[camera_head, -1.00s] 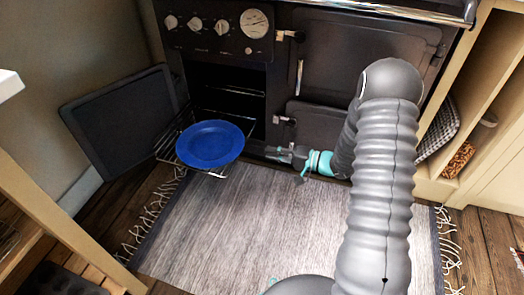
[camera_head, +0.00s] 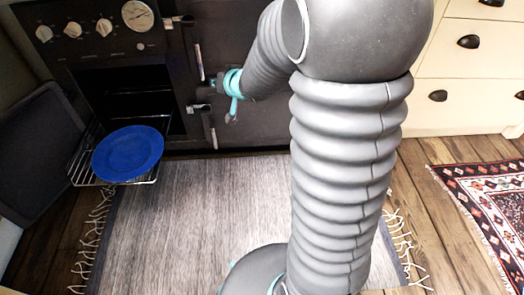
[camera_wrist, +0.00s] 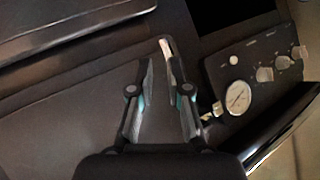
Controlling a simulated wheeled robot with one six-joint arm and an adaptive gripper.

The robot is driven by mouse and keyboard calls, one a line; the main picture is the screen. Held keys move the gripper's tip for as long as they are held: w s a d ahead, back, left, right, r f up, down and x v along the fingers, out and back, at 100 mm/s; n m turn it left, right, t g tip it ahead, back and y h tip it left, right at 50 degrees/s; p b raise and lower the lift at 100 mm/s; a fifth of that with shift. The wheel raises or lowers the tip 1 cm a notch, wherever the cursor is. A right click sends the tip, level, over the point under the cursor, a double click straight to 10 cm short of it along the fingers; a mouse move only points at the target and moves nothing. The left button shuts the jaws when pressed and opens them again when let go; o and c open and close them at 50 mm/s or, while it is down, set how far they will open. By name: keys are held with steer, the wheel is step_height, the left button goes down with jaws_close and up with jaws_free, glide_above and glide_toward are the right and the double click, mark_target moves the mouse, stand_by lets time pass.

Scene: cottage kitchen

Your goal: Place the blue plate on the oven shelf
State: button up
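The blue plate (camera_head: 128,153) lies on a wire oven shelf (camera_head: 146,182) that sticks out of the open oven compartment (camera_head: 118,92). The plate covers much of the shelf's front part. My gripper (camera_head: 204,88) is to the right of and above the plate, close to the closed dark doors of the stove. In the wrist view my gripper (camera_wrist: 161,64) has its two fingers apart, with nothing clearly held between them. A pale metal door handle (camera_wrist: 166,47) shows just beyond the fingertips. The plate is not in the wrist view.
The lowered or swung-open oven door (camera_head: 38,150) stands at the left. A grey fringed rug (camera_head: 190,215) covers the floor in front of the stove. Cream drawers (camera_head: 462,75) and a patterned rug (camera_head: 490,200) are at the right. A gauge (camera_wrist: 238,97) shows beside the gripper.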

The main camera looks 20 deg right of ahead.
steer(key=s+d+r+h, duration=0.35)
steer(key=s+r, duration=0.25)
steer(key=s, duration=0.2)
steer(key=s+a+n+g, duration=0.1)
steer(key=s+a+g, duration=0.1)
steer(key=s, duration=1.1)
steer(key=s+a+n+g, duration=0.1)
steer(key=s+g, duration=0.3)
steer(key=s, duration=0.9)
steer(key=shift+a+y, duration=0.45)
steer(key=shift+a, duration=0.35)
